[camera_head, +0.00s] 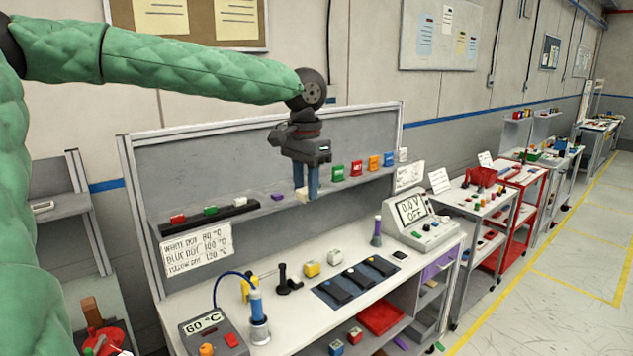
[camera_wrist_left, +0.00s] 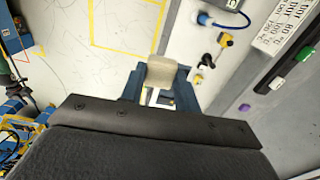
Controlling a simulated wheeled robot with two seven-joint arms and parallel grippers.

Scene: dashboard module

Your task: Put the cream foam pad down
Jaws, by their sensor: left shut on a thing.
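The cream foam pad (camera_head: 296,206) is at the lower end of my left gripper (camera_head: 306,193), which is shut on it. In the head view the gripper points down and holds the pad in the air in front of the shelf panel, above the white workbench (camera_head: 287,240). In the left wrist view the pad (camera_wrist_left: 161,73) shows as a pale block between the blue fingers of my left gripper (camera_wrist_left: 160,88). The fingers hide part of the pad. My right gripper is not in view.
The shelf (camera_head: 245,216) holds a black strip and several coloured blocks. The bench carries a 60 °C unit (camera_head: 213,335), a blue iron in a stand (camera_head: 258,312), yellow and white blocks, a dark tray (camera_head: 355,282) and a meter (camera_head: 418,218). Clear surface lies between them.

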